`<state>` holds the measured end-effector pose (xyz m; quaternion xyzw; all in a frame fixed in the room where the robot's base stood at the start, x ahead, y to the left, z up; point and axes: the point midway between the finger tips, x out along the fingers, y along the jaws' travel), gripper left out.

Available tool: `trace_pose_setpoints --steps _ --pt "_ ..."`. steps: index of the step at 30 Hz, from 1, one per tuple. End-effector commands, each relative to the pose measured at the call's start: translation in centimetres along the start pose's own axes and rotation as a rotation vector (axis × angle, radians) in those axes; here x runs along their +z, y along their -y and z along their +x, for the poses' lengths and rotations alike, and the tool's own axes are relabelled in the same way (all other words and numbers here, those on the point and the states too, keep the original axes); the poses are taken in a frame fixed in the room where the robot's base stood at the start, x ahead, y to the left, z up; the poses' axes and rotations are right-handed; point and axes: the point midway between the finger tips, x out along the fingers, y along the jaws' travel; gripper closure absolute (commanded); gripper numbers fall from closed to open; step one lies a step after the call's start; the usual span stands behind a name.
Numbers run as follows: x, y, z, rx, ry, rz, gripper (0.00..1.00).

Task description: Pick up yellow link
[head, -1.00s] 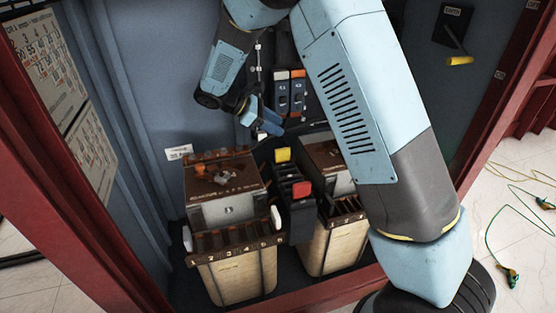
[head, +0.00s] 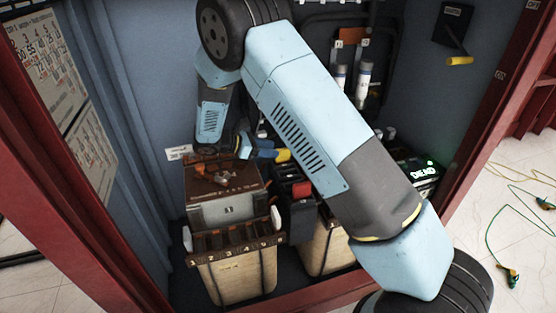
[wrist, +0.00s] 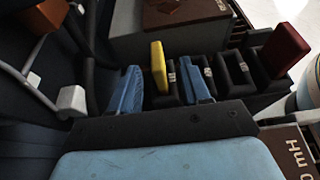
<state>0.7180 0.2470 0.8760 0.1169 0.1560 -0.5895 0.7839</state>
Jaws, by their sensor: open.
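The yellow link (wrist: 158,66) is a thin upright block in a row of black sockets in the wrist view. It also shows in the head view (head: 283,155), partly hidden by my arm. My gripper (wrist: 162,85) is open, with one blue finger on each side of the yellow link. In the head view my gripper (head: 262,152) is at the left of the yellow link.
A red link (wrist: 285,50) stands in the same row, also seen in the head view (head: 301,190). A brown-topped transformer box (head: 226,180) is close at the left. A lit "DEAD" display (head: 424,172) and a red cabinet frame (head: 497,100) are at the right.

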Motion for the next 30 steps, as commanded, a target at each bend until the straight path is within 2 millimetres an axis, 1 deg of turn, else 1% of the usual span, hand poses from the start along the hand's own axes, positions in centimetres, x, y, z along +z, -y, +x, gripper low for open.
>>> trace_pose_setpoints --steps 1,3,11,18,21,28,29,30 --pt "0.0 0.0 0.6 -0.001 0.001 -0.001 0.53" --pt "0.0 0.1 1.1 0.000 0.000 -0.001 0.53" --pt "0.0 0.0 2.4 -0.002 0.000 0.000 0.53" --pt "-0.2 0.0 5.6 -0.004 0.000 -0.001 0.53" --pt "-0.2 -0.1 6.5 -0.002 0.000 0.000 0.53" --pt "-0.2 -0.1 6.8 -0.001 0.000 0.001 0.53" --pt "-0.2 -0.1 6.8 -0.001 0.000 0.001 0.54" --pt "-0.2 -0.1 6.8 -0.001 0.000 0.001 0.58"
